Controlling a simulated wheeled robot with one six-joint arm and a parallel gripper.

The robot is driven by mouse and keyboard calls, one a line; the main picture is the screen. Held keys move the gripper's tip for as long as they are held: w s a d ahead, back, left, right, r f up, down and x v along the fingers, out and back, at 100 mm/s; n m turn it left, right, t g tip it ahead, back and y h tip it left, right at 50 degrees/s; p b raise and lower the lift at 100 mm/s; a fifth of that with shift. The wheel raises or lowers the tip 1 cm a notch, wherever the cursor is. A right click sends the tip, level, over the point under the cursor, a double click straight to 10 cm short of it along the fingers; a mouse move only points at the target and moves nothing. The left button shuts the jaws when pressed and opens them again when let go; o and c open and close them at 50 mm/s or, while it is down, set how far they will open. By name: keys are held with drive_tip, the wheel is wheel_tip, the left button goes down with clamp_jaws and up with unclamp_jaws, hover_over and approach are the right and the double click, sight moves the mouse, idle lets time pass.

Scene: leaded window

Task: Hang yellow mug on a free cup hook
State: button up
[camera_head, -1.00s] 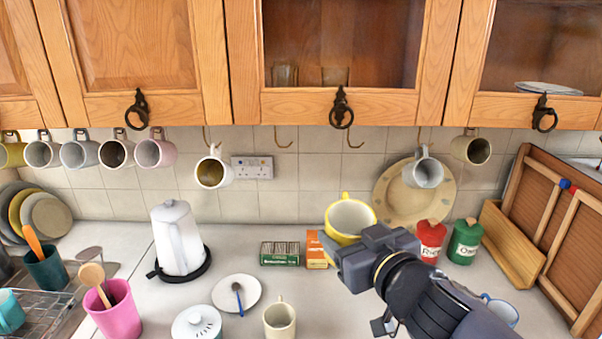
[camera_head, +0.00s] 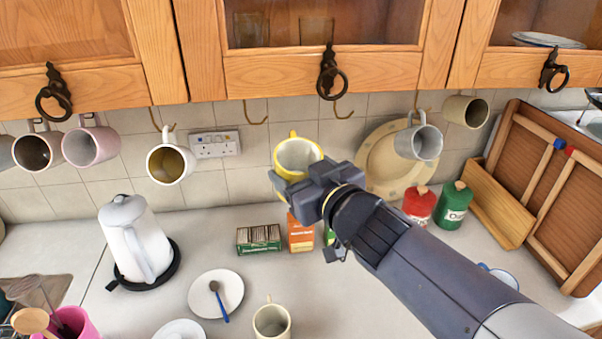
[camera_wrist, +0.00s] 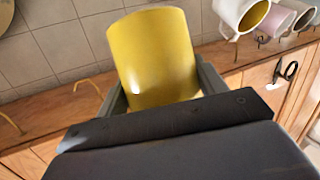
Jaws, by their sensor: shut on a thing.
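The yellow mug (camera_head: 298,156) is in my gripper (camera_head: 290,182), held in the air above the counter and below the cabinet edge. Its handle points up and its pale inside faces the head camera. In the wrist view the mug (camera_wrist: 153,58) sits between both fingers of my gripper (camera_wrist: 160,88). Two bare cup hooks show under the cabinet: a left hook (camera_head: 256,120), up and left of the mug, and a right hook (camera_head: 344,113), up and right of it. The mug is apart from both. They also seem to show in the wrist view (camera_wrist: 88,84).
A white mug (camera_head: 168,164) hangs left of the bare hooks; a grey mug (camera_head: 418,142) and beige mug (camera_head: 465,111) hang right. A round plate (camera_head: 385,172) leans on the wall behind. A kettle (camera_head: 125,235), boxes (camera_head: 258,239) and canisters (camera_head: 419,203) stand below.

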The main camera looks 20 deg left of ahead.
drive_tip(key=shift+w+a+r+p, duration=0.2)
drive_tip(key=shift+w+a, duration=0.5)
drive_tip(key=shift+w, duration=0.45)
drive_tip(key=shift+w+a+r+p, duration=0.2)
drive_tip(key=shift+w+a, duration=0.5)
drive_tip(key=shift+w, duration=0.45)
drive_tip(key=shift+w+a+r+p, duration=0.2)
drive_tip(key=shift+w+a, duration=0.5)
drive_tip(key=shift+w, duration=0.45)
drive_tip(key=s+a+f+b, duration=0.1)
drive_tip(key=s+a+b, duration=0.1)
drive_tip(key=a+b, duration=0.3)
drive_tip(key=shift+s+a+f+b, duration=0.25)
drive_tip(key=shift+s+b, duration=0.15)
drive_tip(key=shift+b, duration=0.25)
drive_tip(key=o, duration=1.3)
drive_tip(key=shift+c, duration=0.2)
drive_tip(key=shift+d, duration=0.1)
drive_tip(key=shift+s+d, duration=0.1)
